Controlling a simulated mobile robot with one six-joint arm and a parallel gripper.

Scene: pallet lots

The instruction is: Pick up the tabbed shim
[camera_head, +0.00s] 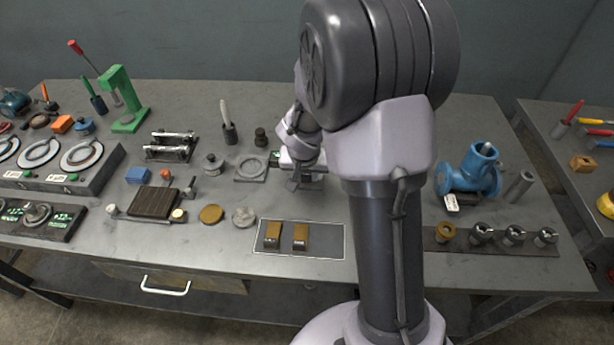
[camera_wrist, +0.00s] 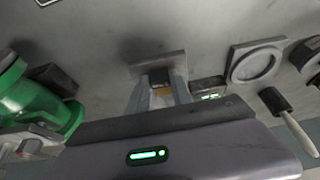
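My gripper (camera_wrist: 162,88) points down at the back middle of the bench; its two grey fingers stand apart. Between and just beyond the fingertips lies a small dark and brass-coloured piece (camera_wrist: 160,77), in front of a grey plate or holder (camera_wrist: 157,63). It may be the tabbed shim, but its shape is mostly hidden, and I cannot tell whether the fingers touch it. In the head view my gripper (camera_head: 303,176) is partly covered by my arm. Two brass-brown pieces (camera_head: 272,235) (camera_head: 300,237) lie on an outlined dark mat (camera_head: 286,252) at the front.
A small dark box with a green display (camera_wrist: 207,88) and a square plate with a ring (camera_wrist: 256,62) lie right of the fingers in the wrist view. A green press (camera_head: 124,100) stands back left. A blue valve (camera_head: 470,172) and a rack of holders (camera_head: 500,243) are right.

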